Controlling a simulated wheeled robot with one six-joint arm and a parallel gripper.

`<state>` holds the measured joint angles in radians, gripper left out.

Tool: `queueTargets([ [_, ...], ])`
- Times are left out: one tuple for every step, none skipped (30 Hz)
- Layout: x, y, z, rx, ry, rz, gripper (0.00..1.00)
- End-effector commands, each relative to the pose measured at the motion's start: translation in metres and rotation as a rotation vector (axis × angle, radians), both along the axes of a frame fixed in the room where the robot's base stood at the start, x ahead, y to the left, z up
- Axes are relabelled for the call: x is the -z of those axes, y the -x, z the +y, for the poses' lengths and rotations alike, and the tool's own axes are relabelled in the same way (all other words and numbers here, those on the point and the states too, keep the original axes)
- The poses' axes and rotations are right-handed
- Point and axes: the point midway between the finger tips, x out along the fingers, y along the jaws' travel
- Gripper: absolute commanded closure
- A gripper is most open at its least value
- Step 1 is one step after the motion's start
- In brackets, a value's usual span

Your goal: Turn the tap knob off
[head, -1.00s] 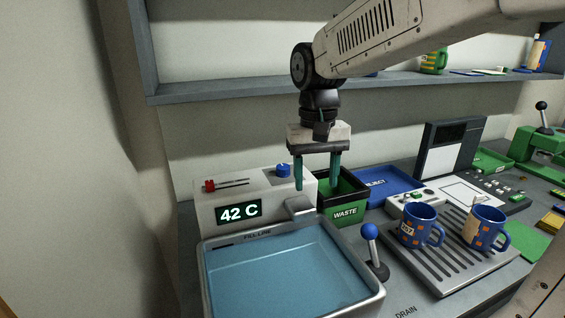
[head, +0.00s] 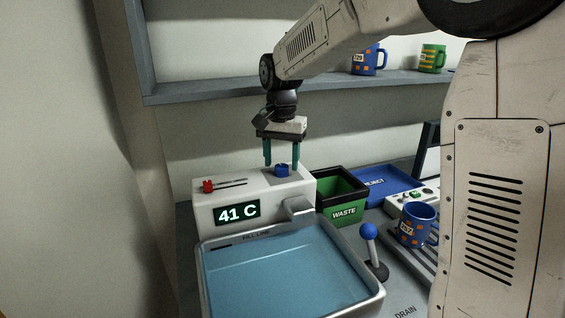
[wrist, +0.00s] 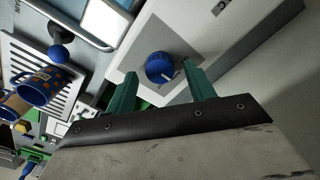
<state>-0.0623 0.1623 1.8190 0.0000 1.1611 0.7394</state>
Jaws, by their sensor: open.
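The blue tap knob (head: 282,170) stands on top of the white tap unit (head: 232,192), toward its right end. The unit's display reads 41 C. My gripper (head: 281,164) is open and points down just above the knob, its green fingers near either side of it. In the wrist view the round knob (wrist: 159,67) shows a pale mark on its right side and lies between and beyond the two fingertips (wrist: 160,78). It is not gripped. The spout (head: 299,208) reaches over a basin (head: 210,290) of blue water.
A red slider (head: 208,186) is on the unit's left. The green waste bin (head: 345,212) stands close to the right, with the blue reject tray (head: 372,184) beyond. A blue-knobbed drain lever (head: 369,231) and a mug (head: 417,232) are at right. A shelf (head: 300,85) runs behind.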

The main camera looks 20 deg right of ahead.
Motion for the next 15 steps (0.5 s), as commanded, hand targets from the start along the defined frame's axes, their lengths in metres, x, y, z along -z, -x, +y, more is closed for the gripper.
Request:
queueTargets([
  [0.005, 0.0, -0.0001, 0.0, 0.0, 0.0, 0.46],
  [0.0073, 0.0001, -0.0002, 0.0, 0.0, 0.0, 0.46],
  [0.0098, 0.0002, -0.0002, 0.0, 0.0, 0.0, 0.46],
  [0.0113, 0.0003, -0.0003, 0.0, 0.0, 0.0, 0.46],
  [0.0123, 0.0003, -0.0003, 0.0, 0.0, 0.0, 0.46],
  [0.0132, 0.0002, -0.0004, 0.0, 0.0, -0.001, 0.46],
  [0.0136, 0.0002, -0.0004, 0.0, 0.0, -0.001, 0.46],
  [0.0137, 0.0001, -0.0004, 0.0, 0.0, -0.001, 0.46],
  [0.0137, 0.0001, -0.0006, 0.0, 0.0, -0.001, 0.46],
  [0.0136, 0.0001, -0.0006, 0.0, 0.0, -0.001, 0.46],
  [0.0136, 0.0001, -0.0006, 0.0, 0.0, -0.001, 0.46],
  [0.0136, 0.0001, -0.0006, 0.0, 0.0, -0.001, 0.46],
  [0.0135, 0.0002, -0.0007, 0.0, 0.0, -0.001, 0.49],
  [0.0135, 0.0001, -0.0007, 0.0, 0.0, -0.001, 0.57],
  [0.0134, 0.0001, -0.0007, 0.0, 0.0, -0.001, 0.68],
])
